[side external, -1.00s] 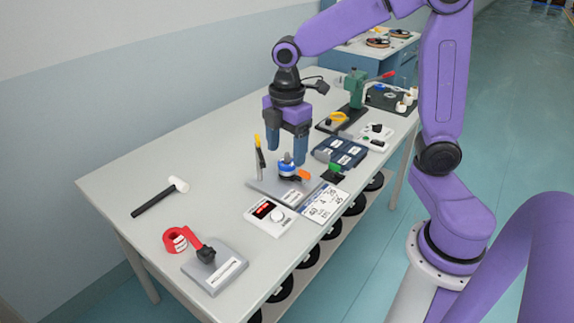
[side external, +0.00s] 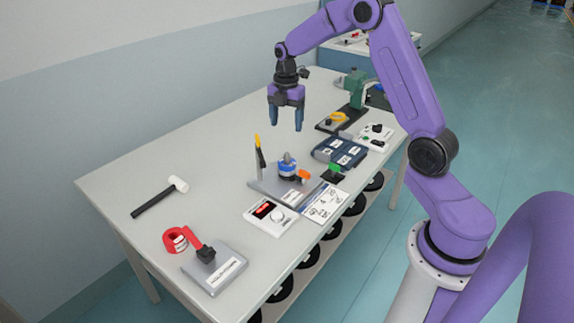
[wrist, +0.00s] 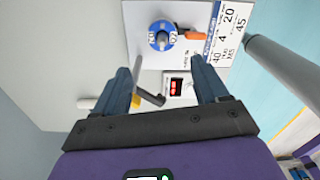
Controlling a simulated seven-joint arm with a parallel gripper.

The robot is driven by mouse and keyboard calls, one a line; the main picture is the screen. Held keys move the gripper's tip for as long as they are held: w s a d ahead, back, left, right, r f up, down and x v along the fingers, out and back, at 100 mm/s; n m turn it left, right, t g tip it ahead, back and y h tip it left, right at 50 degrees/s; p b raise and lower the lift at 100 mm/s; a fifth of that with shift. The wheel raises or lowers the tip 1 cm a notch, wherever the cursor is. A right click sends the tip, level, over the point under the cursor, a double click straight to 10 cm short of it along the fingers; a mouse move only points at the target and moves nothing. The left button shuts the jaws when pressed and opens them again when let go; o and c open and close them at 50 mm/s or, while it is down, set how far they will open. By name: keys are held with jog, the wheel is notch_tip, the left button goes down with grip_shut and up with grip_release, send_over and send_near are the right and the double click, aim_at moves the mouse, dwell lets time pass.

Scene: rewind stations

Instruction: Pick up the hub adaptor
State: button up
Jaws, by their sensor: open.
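A round blue piece with white labels and a grey centre (side external: 288,168), which I take for the hub adaptor, sits on a grey station plate (side external: 264,186). In the wrist view the blue piece (wrist: 162,36) is near the top, beyond the fingertips, with an orange lever to its right. My gripper (side external: 286,124) hangs above and behind the station, pointing down. In the wrist view my gripper (wrist: 160,72) is open, with nothing between its fingers. I cannot tell whether the grey centre is a separate part.
A display box (side external: 270,217), a printed card (side external: 325,203) and a dark blue tray (side external: 340,152) are near. A hammer (side external: 158,197) and a red tape holder (side external: 190,240) lie left. The table's back middle is clear.

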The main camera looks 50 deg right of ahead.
aim_at(288, 157)
notch_tip(288, 157, down, 8)
jog(key=shift+f, duration=0.1)
jog(key=shift+s+d+f, duration=0.15)
jog(key=shift+f, duration=2.55)
jog(key=c, duration=0.8)
